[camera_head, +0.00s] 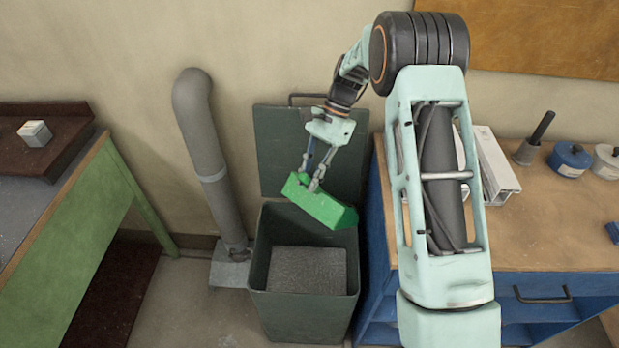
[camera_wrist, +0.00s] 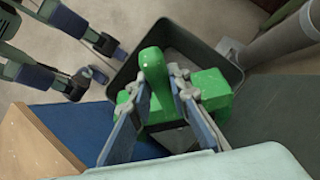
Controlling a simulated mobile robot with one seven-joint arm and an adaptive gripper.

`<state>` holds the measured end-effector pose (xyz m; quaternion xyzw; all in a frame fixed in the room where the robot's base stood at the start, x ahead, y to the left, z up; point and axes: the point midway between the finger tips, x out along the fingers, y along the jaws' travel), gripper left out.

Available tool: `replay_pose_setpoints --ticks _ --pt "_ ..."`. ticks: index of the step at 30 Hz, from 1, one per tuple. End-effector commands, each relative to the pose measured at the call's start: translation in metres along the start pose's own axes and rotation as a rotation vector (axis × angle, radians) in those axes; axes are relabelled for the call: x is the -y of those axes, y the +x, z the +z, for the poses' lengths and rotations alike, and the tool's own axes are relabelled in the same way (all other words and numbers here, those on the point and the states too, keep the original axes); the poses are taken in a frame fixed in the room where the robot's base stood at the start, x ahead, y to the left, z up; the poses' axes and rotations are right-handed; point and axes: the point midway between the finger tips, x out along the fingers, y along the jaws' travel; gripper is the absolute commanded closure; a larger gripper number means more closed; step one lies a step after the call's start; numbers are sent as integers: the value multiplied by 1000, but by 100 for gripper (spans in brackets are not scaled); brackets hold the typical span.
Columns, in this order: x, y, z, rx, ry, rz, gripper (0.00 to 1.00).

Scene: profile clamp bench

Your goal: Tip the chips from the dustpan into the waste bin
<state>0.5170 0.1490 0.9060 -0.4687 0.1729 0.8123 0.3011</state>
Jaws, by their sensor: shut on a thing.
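The green dustpan (camera_head: 318,203) hangs over the right back part of the open waste bin (camera_head: 307,308) in the head view, tilted down to the right. My gripper (camera_head: 316,178) is shut on the dustpan from above. In the wrist view the gripper (camera_wrist: 166,88) has its fingers on either side of the green dustpan (camera_wrist: 208,88), with the dark bin (camera_wrist: 222,70) beyond. The bin's lid stands raised at the back, and a grey, speckled surface shows inside the bin. I cannot make out chips on the dustpan in either view.
A grey duct pipe (camera_head: 206,150) stands left of the bin. A blue bench with a wooden top (camera_head: 545,238) is close on the right, carrying a pale metal profile (camera_head: 495,165) and several pots. A green bench (camera_head: 75,215) stands at the left.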

Motion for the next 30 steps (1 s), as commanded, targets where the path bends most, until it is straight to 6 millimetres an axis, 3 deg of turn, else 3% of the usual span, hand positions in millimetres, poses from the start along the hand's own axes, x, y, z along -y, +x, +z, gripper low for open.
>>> replay_pose_setpoints --ticks 18,30 --pt "3 -30 17 -522 -10 -5 100" --pt "3 -44 24 -769 -9 -9 100"
